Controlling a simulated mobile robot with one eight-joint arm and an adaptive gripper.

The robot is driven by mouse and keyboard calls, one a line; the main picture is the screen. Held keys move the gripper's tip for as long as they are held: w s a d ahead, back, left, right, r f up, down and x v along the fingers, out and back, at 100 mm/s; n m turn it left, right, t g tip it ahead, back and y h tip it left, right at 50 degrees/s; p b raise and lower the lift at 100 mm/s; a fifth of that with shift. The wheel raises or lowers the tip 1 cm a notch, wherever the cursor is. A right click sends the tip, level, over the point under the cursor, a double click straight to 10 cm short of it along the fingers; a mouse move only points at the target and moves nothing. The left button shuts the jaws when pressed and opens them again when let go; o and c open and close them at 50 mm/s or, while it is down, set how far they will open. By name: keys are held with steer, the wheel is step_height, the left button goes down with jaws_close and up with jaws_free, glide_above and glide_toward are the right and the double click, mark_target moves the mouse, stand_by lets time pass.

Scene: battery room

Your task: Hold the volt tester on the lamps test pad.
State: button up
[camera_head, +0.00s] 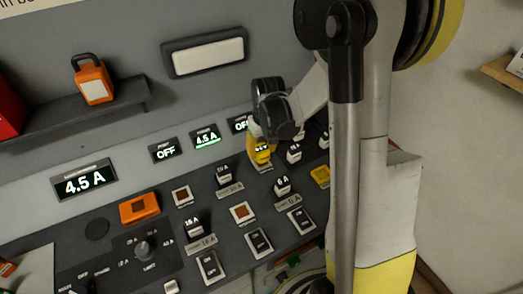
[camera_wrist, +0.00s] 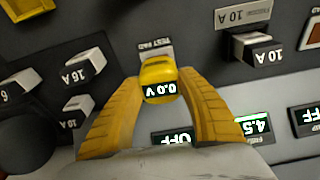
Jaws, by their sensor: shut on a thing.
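The yellow volt tester (camera_wrist: 160,72) is between the yellow fingers of my gripper (camera_wrist: 162,88) in the wrist view. Its small display reads 0.0 V. A label reading "TEST PAD" (camera_wrist: 155,44) shows just beyond the tester. The tester hides the surface under it, so I cannot tell if it touches the pad. No lamps label is readable there. In the head view the tester (camera_head: 262,156) is low over the sloping panel, below my dark gripper (camera_head: 258,143). The gripper is shut on it.
White blocks marked 16 A (camera_wrist: 88,70) and 10 A (camera_wrist: 255,50) stand close around the tester. A 4.5 A display (camera_wrist: 256,126) glows green beside an OFF display (camera_wrist: 173,138). An orange padlock (camera_head: 94,85) sits on a shelf (camera_head: 125,97) at left.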

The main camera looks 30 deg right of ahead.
steer(key=shift+r+p, duration=1.8)
steer(key=shift+r, duration=1.15)
steer(key=shift+a, duration=0.1)
